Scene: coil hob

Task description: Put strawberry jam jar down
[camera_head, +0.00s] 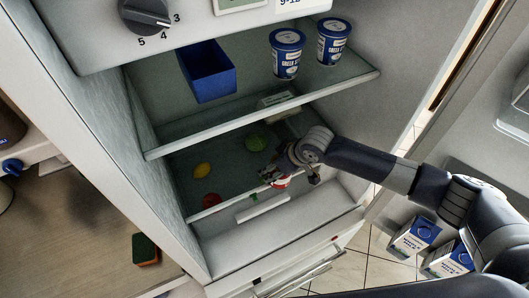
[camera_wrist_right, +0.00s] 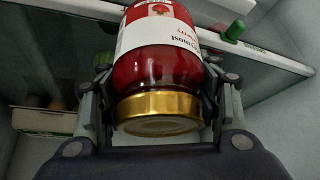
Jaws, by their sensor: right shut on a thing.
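The strawberry jam jar (camera_wrist_right: 155,62) fills the middle of the right wrist view, red with a white label and a gold lid toward the camera. In the head view, a small part of the jar (camera_head: 281,183) shows below my right gripper (camera_head: 290,172). My right gripper (camera_wrist_right: 160,112) is shut on the jar, one finger on each side. It holds the jar at the front of the fridge's lower shelf (camera_head: 225,180). I cannot tell whether the jar touches the shelf. My left gripper is not in view.
On the lower shelf are a yellow fruit (camera_head: 202,170), a red one (camera_head: 211,200) and a green one (camera_head: 256,142). A green object (camera_wrist_right: 234,31) lies near the jar. Above are a blue bin (camera_head: 207,72) and two tubs (camera_head: 287,52). Cartons (camera_head: 415,236) stand in the open door.

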